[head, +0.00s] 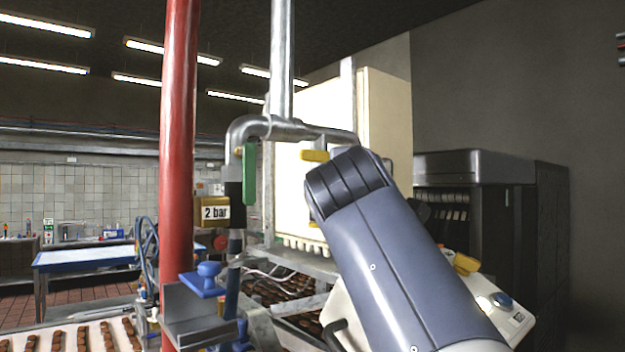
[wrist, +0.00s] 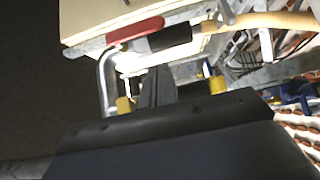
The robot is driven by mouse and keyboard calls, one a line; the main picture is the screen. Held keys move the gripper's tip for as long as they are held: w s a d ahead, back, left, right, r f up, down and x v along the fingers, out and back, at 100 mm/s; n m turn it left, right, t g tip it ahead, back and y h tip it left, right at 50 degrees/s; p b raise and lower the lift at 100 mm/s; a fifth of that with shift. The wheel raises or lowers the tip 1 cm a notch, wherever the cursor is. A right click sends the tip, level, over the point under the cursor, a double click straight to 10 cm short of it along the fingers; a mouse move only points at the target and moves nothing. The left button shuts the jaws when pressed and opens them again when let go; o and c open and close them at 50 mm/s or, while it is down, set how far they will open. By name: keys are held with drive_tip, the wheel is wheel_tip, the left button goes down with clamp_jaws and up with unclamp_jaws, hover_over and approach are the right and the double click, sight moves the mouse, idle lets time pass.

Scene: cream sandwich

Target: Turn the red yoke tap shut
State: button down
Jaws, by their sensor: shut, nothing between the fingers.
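A red lever handle (wrist: 135,31), which looks like the red yoke tap, shows at the upper left of the wrist view. It lies slantwise next to a black sleeve on a tan hose. I cannot make it out in the head view, where my arm covers part of the pipework. My gripper (wrist: 157,84) is shut and empty in the wrist view. Its dark fingertips appear just below the red handle and the black sleeve, with no clear contact. In the head view the fingers are hidden behind my arm.
A green handle (head: 249,175) hangs on the bent grey pipe (head: 262,128), with a yellow handle (head: 315,155) to its right. A cream panel (head: 385,115) is behind my arm.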

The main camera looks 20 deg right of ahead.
drive_tip(key=d, duration=0.2)
drive_tip(key=w+d+p, duration=0.1)
drive_tip(key=shift+w+d, duration=0.1)
drive_tip(key=shift+d, duration=0.25)
drive_tip(key=shift+f+b, duration=0.25)
drive_tip(key=shift+b, duration=0.1)
